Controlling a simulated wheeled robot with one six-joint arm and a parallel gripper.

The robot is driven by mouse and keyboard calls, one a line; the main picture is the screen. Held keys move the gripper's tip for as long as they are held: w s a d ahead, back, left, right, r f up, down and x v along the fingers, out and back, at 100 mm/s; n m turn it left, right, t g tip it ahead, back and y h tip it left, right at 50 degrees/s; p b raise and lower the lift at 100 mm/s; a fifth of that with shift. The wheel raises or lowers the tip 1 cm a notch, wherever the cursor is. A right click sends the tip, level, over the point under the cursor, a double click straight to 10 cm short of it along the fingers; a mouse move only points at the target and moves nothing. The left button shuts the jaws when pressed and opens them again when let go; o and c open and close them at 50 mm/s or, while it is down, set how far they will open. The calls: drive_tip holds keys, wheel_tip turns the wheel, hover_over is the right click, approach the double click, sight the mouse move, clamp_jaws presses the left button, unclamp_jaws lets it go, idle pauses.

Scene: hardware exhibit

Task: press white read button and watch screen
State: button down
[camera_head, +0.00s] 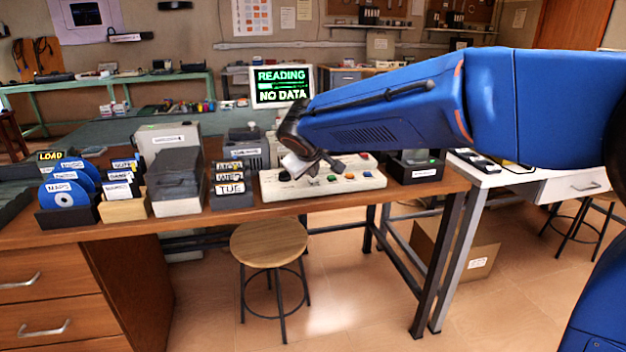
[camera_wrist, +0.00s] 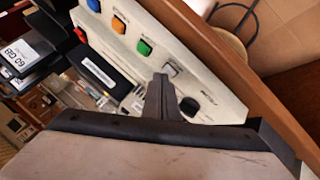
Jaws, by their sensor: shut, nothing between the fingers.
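The white button panel (camera_head: 325,190) lies on the wooden workbench. In the wrist view the panel (camera_wrist: 215,90) carries a blue button (camera_wrist: 94,5), an orange button (camera_wrist: 118,25), a green button (camera_wrist: 144,47), a white button (camera_wrist: 171,69) and a black knob (camera_wrist: 188,105) in a row. My gripper (camera_wrist: 161,77) is shut and empty, its tips right beside the white button; I cannot tell if they touch it. In the head view my gripper hides part of the panel.
Left of the panel stand a rack of small labelled cartridges (camera_head: 230,187), a dark grey box (camera_head: 177,180) and blue discs (camera_head: 66,193) in a holder. A dark device (camera_head: 414,168) stands to the right. A round stool (camera_head: 269,243) stands before the bench.

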drive_tip(key=shift+r, duration=0.75)
wheel_tip(320, 180, up, 5)
idle(0.6)
idle(0.4)
